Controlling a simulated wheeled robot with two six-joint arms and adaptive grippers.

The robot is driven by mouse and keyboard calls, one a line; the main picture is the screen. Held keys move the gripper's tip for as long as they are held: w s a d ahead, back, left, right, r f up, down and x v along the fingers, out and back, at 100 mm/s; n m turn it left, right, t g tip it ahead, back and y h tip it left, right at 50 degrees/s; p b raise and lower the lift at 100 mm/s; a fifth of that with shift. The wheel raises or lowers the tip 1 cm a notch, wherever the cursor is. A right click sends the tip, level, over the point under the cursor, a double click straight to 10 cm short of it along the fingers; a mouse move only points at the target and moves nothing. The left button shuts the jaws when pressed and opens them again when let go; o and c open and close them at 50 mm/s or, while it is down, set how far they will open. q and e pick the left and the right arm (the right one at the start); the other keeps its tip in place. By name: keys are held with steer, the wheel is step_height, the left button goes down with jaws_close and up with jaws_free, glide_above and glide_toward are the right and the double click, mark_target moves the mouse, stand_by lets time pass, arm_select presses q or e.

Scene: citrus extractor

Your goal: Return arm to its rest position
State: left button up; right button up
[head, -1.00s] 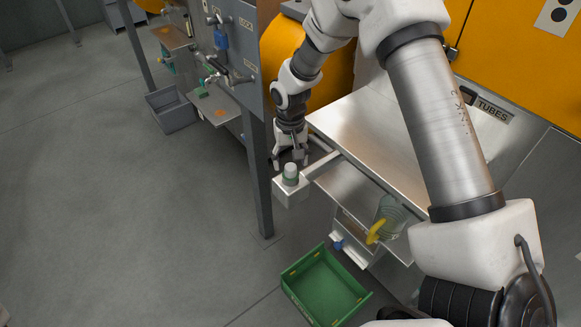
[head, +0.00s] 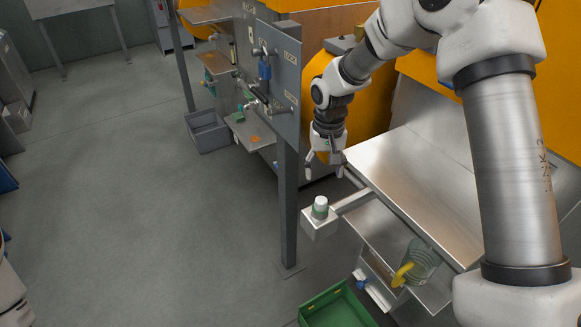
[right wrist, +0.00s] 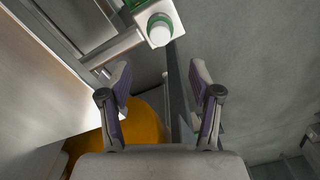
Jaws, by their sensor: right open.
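My right gripper (head: 324,173) is open and empty, with its fingers apart. It hangs pointing down beside the steel worktop, behind and above a small square bracket (head: 320,228). A green, white-topped jar or knob (head: 320,208) stands upright on the bracket, apart from the fingers. In the right wrist view the open fingers of the right gripper (right wrist: 161,82) have nothing between them, and the white-topped piece (right wrist: 160,31) is beyond them at the top. My left gripper is not in view.
The steel worktop (head: 410,180) lies right of the gripper. A grey post (head: 288,210) and valve panel (head: 275,80) stand close on its left. A clear jug with a yellow handle (head: 403,275) sits on a lower shelf. A green crate (head: 338,306) is on the floor. The left floor is open.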

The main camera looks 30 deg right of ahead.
steer(key=shift+g, duration=0.9)
steer(key=s+f, duration=0.1)
steer(key=f, duration=0.1)
steer(key=s+f, duration=0.1)
steer(key=f, duration=0.1)
steer(key=s+f, duration=0.1)
steer(key=f, duration=0.1)
steer(key=shift+s+a+f, duration=0.3)
steer(key=shift+a, duration=0.05)
steer(key=s+a+f+n+g, duration=0.1)
steer(key=s+a+f, duration=0.2)
steer(key=s+f, duration=0.5)
steer(key=s+a+f+n, duration=0.1)
steer(key=s+a+f, duration=0.3)
steer(key=s, duration=0.8)
steer(key=s+a+f+n+g, duration=0.1)
steer(key=s+f, duration=0.6)
steer(key=s, duration=0.3)
steer(key=w+t, duration=0.3)
steer(key=w, duration=0.2)
steer(key=shift+w+d+n+t, duration=0.1)
steer(key=shift+w+n+t, duration=0.05)
steer(key=shift+n+t, duration=0.2)
